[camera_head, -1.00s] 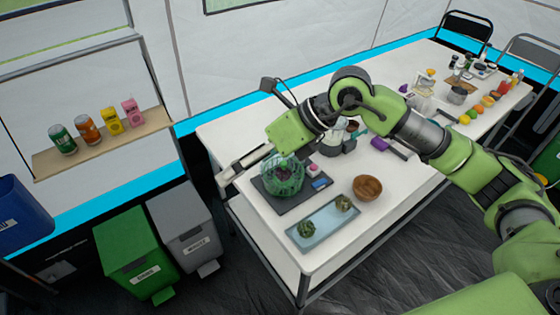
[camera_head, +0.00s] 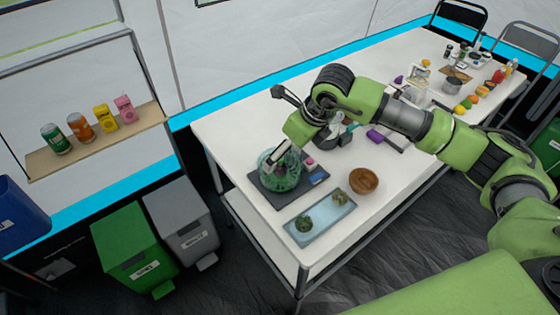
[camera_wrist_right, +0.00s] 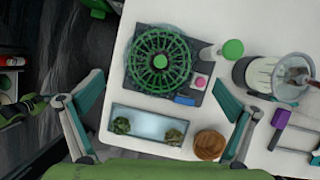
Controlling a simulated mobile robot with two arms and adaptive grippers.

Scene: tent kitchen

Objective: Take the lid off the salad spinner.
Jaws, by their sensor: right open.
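The salad spinner (camera_head: 280,180) is a clear bowl with a green slatted basket on a dark mat, near the table's left end. In the right wrist view the spinner (camera_wrist_right: 160,60) is seen from above as a round green spoked pattern. I cannot tell the lid apart from the basket. My right gripper (camera_head: 279,152) is above the spinner in the head view, its fingers partly hidden. In the right wrist view my right gripper (camera_wrist_right: 163,105) is wide open and empty, with the spinner beyond and between its fingertips. My left gripper is not in view.
A pale blue tray (camera_head: 322,228) with two green vegetables and a wooden bowl (camera_head: 363,181) stand in front of the spinner. The dark mat (camera_head: 272,200) also holds a pink and a blue item.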

